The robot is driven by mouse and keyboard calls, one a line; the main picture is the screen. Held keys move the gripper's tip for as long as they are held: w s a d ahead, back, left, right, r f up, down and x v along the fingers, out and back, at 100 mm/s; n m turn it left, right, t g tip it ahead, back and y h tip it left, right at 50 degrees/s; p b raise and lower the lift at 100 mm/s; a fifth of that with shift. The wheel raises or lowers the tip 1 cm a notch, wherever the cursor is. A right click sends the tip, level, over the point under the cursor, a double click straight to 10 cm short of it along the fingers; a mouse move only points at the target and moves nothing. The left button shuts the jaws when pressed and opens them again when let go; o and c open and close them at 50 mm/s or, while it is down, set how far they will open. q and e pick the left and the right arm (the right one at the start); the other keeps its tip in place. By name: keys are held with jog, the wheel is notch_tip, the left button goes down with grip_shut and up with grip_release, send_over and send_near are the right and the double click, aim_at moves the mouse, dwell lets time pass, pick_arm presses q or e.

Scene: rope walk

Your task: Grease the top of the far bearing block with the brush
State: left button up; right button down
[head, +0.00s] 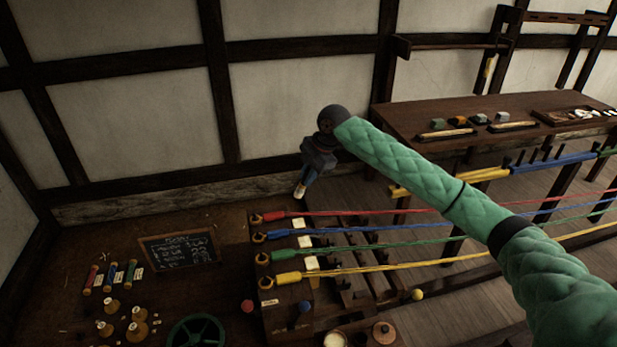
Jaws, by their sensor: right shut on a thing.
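My right gripper (306,176) points down above the far end of the rope bench (262,322). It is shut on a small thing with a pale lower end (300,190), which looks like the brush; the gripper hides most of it. The row of hooks holds red (272,215), blue, green and yellow strands, red farthest back. The far bearing block seems to be at the red strand's hook, just below and left of the gripper; its outline is hard to tell in the dark wood. The pale tip appears apart from it. My left gripper is out of view.
A pale-filled pot (335,340) and a lidded pot (384,332) stand at the front. A chalkboard (180,249), spools (112,305) and a green wheel (196,332) lie left. A side table (400,117) stands behind my right arm. Taut strands run rightward.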

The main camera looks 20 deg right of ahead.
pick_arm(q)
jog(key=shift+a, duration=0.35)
pick_arm(e)
jog(key=shift+r, duration=0.1)
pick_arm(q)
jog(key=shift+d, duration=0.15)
pick_arm(e)
jog(key=shift+f, duration=0.4)
